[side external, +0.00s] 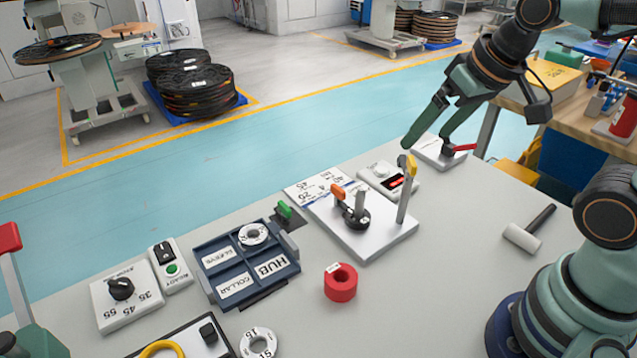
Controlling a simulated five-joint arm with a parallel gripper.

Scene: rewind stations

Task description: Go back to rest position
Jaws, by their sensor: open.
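My gripper (427,139) is at the upper right, at the far edge of the grey table. Its two green fingers point down and left, spread apart with nothing between them. The left fingertip appears just above the yellow-tipped grey post (405,190) of a white station. The right fingertip appears beside a white base with a red lever (460,148). I cannot tell whether either fingertip touches anything.
On the grey table (440,300) are a blue tray with labelled compartments (291,268), a red ring (341,283), a white ring (258,342), a dial box (112,305) and a mallet (522,238). The table's front right is mostly clear. A cluttered wooden bench (515,97) stands behind right.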

